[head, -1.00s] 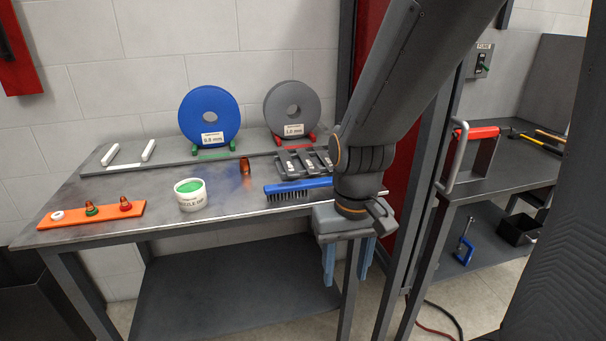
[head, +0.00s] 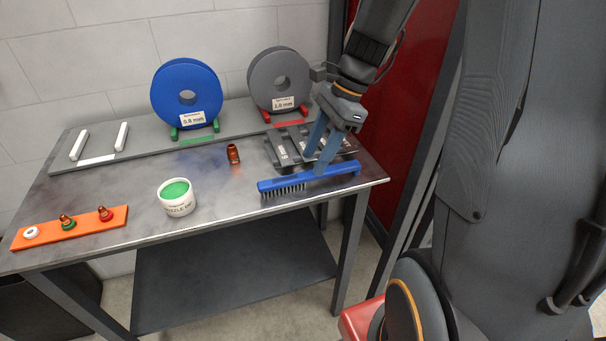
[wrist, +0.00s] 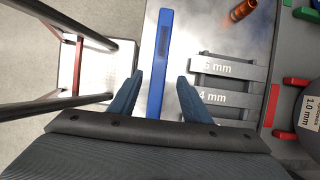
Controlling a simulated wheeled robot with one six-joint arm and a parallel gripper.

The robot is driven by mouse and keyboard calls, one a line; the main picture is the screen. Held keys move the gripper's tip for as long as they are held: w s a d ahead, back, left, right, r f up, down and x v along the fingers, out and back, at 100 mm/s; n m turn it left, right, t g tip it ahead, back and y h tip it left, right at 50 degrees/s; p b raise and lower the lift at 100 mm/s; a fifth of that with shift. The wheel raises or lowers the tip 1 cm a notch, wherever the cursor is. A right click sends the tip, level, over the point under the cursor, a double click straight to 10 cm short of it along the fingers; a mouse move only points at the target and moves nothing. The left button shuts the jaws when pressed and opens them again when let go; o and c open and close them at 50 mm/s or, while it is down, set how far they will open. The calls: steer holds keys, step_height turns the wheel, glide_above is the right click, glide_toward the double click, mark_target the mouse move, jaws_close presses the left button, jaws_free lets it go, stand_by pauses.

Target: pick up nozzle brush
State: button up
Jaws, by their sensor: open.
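The nozzle brush (head: 310,179) has a long blue back and dark bristles. It lies near the front right edge of the metal table. In the wrist view the blue brush (wrist: 160,68) runs lengthwise between the two fingers, which stand apart from it on either side. My gripper (head: 324,160) is open, with blue fingers pointing down over the handle half of the brush. It also shows in the wrist view (wrist: 160,85). The bristles are hidden in the wrist view, and I cannot tell how high the fingertips are above the table.
A slotted grey rack (head: 281,152) lies just behind the brush. A copper nozzle (head: 233,154), a white tub (head: 177,198) of green material and an orange nozzle strip (head: 70,227) are to the left. Blue (head: 186,95) and grey (head: 279,79) spools stand behind.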

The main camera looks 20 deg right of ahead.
mark_target(307, 174)
steer(key=p+x, duration=0.1)
steer(key=x, duration=0.4)
steer(key=shift+s+a, duration=0.1)
jaws_close()
